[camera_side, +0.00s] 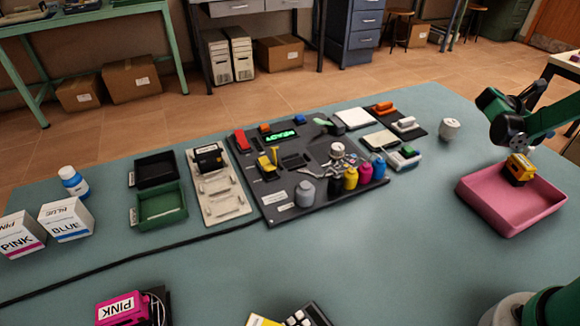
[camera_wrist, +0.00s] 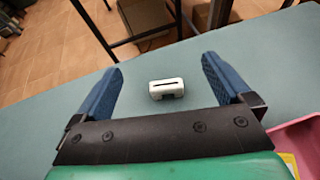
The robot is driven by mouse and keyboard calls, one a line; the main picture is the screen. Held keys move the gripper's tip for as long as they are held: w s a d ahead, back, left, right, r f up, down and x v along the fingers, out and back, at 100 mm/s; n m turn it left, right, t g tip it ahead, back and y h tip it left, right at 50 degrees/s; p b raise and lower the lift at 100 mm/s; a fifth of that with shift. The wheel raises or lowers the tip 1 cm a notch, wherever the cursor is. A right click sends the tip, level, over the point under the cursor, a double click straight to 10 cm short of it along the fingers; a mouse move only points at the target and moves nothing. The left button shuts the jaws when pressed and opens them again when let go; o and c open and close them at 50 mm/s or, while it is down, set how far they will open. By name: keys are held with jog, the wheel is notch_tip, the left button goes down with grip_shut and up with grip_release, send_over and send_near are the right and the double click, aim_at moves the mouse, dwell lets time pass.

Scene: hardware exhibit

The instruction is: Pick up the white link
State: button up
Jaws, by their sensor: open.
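A small white link (camera_wrist: 167,88) with a dark slot across its face stands on the teal table in the wrist view, between and beyond my fingertips. In the side view, the white piece (camera_side: 450,128) alone on the table near my arm appears to be the same link. My gripper (camera_wrist: 160,75) is open, its two blue fingers spread wide with nothing between them. In the side view my gripper (camera_side: 490,103) is above the table, to the right of the white piece and apart from it; its fingertips are hard to make out.
A pink tray (camera_side: 480,208) holding a yellow and black piece (camera_side: 519,168) lies below my arm; its edge also shows in the wrist view (camera_wrist: 300,138). A dark board (camera_side: 285,205) with bottles and small parts lies left. Bare table surrounds the white piece.

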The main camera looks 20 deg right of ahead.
notch_tip(320, 180, down, 5)
jog(key=shift+r, duration=0.1)
jog(key=x, duration=0.5)
jog(key=shift+f, duration=0.3)
jog(key=shift+c, duration=0.2)
jog(key=c, duration=1.3)
jog(key=shift+r, duration=0.1)
